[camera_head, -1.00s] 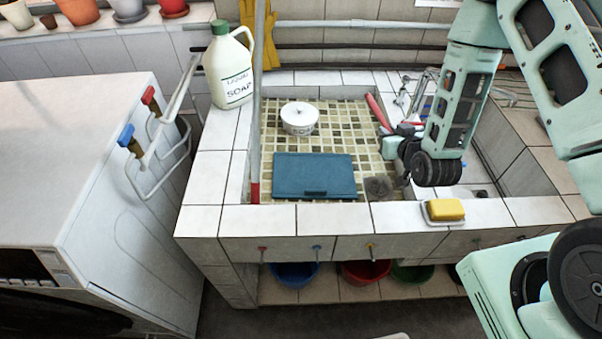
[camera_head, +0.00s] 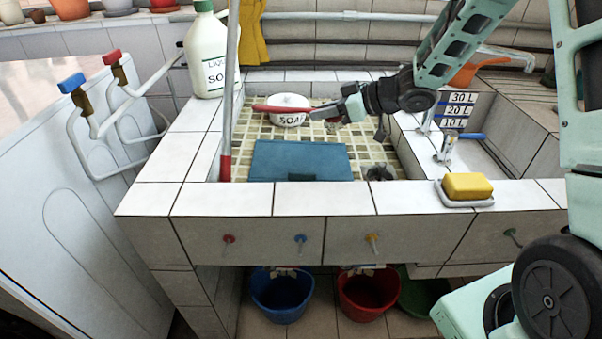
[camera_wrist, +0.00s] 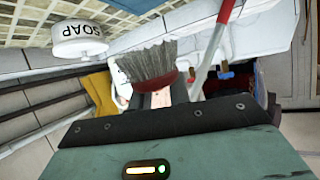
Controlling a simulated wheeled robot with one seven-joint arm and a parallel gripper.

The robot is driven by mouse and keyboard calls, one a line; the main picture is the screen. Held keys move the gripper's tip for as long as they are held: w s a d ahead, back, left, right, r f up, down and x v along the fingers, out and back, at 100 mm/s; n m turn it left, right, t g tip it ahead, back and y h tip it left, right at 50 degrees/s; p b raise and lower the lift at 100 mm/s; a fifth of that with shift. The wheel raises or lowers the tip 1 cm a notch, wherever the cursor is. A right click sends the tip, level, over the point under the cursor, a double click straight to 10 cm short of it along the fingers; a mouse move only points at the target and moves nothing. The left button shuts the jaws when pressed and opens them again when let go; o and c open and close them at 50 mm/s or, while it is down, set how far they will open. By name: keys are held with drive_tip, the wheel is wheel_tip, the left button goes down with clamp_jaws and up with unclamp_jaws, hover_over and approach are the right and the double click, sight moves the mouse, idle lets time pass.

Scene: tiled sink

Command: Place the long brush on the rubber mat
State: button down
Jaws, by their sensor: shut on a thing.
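The long brush (camera_head: 280,108) has a red body, and grey bristles show on it in the wrist view (camera_wrist: 147,62). My gripper (camera_head: 328,113) is shut on it and holds it roughly level above the tiled basin, in front of the soap tub in the head view. In the wrist view the gripper's fingers (camera_wrist: 160,98) are partly hidden behind the wrist housing. The flat blue rubber mat (camera_head: 300,157) lies in the basin, nearer the front rim than the brush. The brush is apart from the mat. A blue corner of the mat shows at the top of the wrist view (camera_wrist: 138,4).
A white soap tub (camera_head: 289,119) stands behind the mat. A pole (camera_head: 229,110) with a red lower end stands at the basin's left. A soap bottle (camera_head: 208,55) is on the left ledge, a yellow sponge (camera_head: 467,186) on the front rim. Taps (camera_head: 446,148) are to the right.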

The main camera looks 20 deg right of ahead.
drive_tip(key=shift+s+d+f+n+g+b, duration=0.1)
drive_tip(key=shift+d+f+n+g+b, duration=0.2)
drive_tip(key=shift+d+f+b, duration=0.3)
drive_tip(key=shift+f, duration=0.35)
drive_tip(key=b, duration=0.2)
hover_over(325, 167)
wheel_tip(325, 167, down, 9)
drive_tip(key=shift+f, duration=0.15)
drive_tip(key=shift+f, duration=0.25)
drive_tip(key=c, duration=1.3)
unclamp_jaws()
